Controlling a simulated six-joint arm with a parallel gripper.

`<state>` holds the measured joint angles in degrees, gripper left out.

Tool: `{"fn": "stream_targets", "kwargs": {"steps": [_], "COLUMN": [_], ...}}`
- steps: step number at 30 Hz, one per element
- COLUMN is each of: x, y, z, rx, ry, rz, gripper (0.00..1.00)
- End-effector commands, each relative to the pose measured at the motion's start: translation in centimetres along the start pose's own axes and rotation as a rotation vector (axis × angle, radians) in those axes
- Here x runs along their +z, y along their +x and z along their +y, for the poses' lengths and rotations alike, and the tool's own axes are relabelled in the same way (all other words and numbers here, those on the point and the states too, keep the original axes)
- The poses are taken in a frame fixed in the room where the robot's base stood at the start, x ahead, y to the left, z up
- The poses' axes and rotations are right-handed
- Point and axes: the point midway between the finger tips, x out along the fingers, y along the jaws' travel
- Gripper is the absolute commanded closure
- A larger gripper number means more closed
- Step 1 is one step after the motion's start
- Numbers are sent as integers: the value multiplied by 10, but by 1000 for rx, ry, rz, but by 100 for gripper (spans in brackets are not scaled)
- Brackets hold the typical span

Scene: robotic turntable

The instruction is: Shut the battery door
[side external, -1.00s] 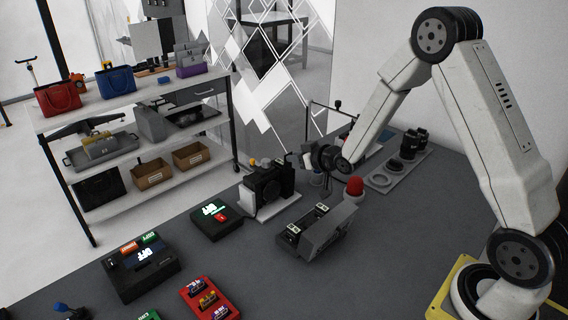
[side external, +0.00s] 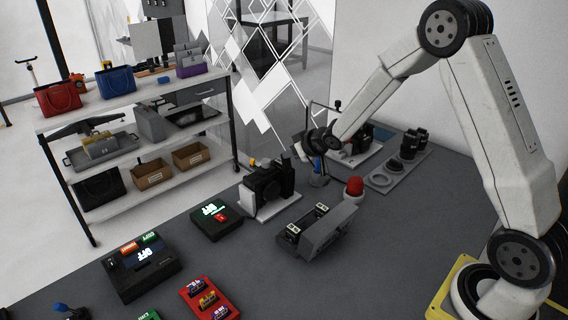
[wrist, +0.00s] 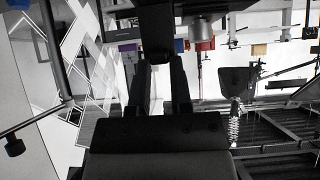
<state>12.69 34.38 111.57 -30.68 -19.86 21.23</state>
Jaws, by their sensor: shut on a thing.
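A grey and black box (side external: 335,228) with a slanted grey panel along its right side sits mid-table in the side view. Two pale-topped blocks show along its open left side. I cannot tell for certain which part is the battery door. My gripper (side external: 299,149) is above and behind this box, near the upper right of a black camera-like device (side external: 268,186).
A red dome (side external: 354,186) stands behind the box. A grey tray of dark round parts (side external: 395,168) lies to the right. Dark control boxes (side external: 142,266) and a red switch panel (side external: 208,300) are at the front left. The table right of the box is clear.

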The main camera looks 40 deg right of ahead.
Motion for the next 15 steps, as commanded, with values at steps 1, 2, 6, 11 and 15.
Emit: {"fn": "stream_targets", "kwargs": {"steps": [1,2,6,11,15], "x": [1,1,1,1,0], "y": [0,0,0,0,0], "z": [-1,-1,-1,-1,0], "rx": [-2,-2,-2,-2,-1], "ry": [-2,-2,-2,-1,0], "rz": [-3,-3,-2,-1,-1], "gripper": [100,100,100,40,38]}}
